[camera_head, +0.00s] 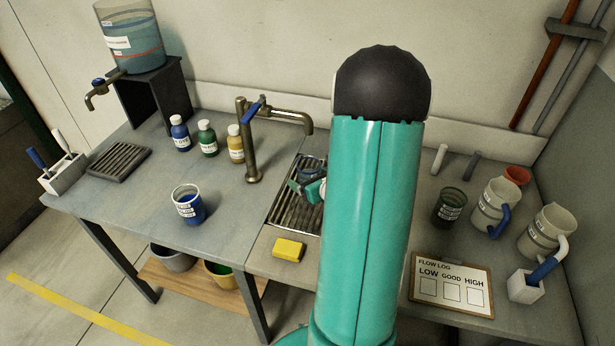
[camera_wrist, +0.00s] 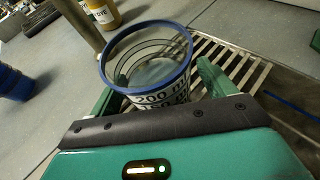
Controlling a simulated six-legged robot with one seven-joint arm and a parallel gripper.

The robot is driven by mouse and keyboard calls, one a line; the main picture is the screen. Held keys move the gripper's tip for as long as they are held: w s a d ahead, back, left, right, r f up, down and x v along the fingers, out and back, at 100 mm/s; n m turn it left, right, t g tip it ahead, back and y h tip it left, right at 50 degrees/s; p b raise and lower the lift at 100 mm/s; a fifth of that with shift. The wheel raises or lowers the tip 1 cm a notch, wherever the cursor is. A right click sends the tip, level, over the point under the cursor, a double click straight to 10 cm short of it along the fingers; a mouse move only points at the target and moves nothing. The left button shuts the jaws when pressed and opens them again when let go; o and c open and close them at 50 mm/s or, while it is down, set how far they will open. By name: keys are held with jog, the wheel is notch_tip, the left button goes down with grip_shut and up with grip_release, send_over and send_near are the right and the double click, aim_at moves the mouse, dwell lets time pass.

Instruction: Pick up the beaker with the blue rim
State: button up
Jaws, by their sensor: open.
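The clear beaker with the blue rim (camera_wrist: 160,100) stands upright at the drain grate in the wrist view, with volume marks on its side. In the head view only part of this beaker (camera_head: 309,172) shows, behind my gripper and arm. My gripper (camera_wrist: 162,88) is open, with one green finger on each side of the beaker. In the head view my gripper (camera_head: 306,188) is small and partly covered by my arm. I cannot tell whether the fingers touch the glass.
The brass tap (camera_head: 250,140) stands just left of the grate (camera_head: 285,205). A cup of blue liquid (camera_head: 187,205) and a yellow sponge (camera_head: 289,249) are nearby. Dye bottles (camera_head: 207,138) stand behind. Jugs (camera_head: 495,205) and a dark beaker (camera_head: 449,208) are on the right.

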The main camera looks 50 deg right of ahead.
jog(key=shift+s+a+r, duration=0.1)
jog(key=shift+a, duration=0.05)
jog(key=c, duration=1.3)
jog(key=shift+r, duration=0.1)
